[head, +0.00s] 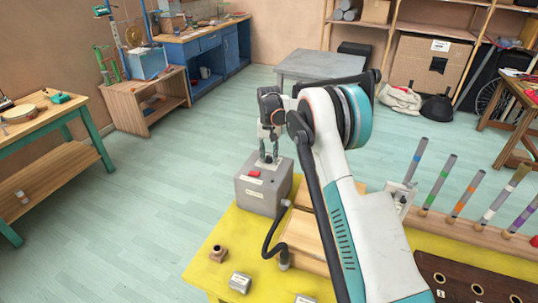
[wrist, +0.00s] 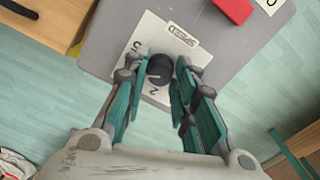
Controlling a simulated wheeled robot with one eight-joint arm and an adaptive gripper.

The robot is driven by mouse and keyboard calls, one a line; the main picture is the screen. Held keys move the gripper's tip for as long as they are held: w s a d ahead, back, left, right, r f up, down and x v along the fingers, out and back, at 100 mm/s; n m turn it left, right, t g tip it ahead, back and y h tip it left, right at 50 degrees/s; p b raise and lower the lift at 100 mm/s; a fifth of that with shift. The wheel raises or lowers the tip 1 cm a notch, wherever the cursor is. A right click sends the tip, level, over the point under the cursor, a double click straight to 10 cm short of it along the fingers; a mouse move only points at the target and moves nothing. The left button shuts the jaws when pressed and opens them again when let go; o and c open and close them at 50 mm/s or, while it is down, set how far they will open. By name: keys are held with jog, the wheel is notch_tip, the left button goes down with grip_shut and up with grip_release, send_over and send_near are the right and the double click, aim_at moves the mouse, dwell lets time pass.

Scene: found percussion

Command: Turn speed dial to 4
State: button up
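The speed dial (wrist: 160,69) is a round black knob on a white plate (wrist: 183,55) marked SPEED, with digits around it; a 2 is legible. A short light mark shows on the knob's left side. The plate is on top of a grey box (head: 262,194). My gripper (wrist: 164,66) points down at the dial, its teal fingers on either side of it. A gap shows on the right; contact on the left is unclear.
A red button (head: 254,173) is on the same box top. The box stands at the yellow table's (head: 203,266) far edge. Coloured tubes (head: 438,182) stand in a rack at right.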

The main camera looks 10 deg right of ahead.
aim_at(269, 156)
jog(key=shift+o, duration=1.2)
notch_tip(269, 156, up, 12)
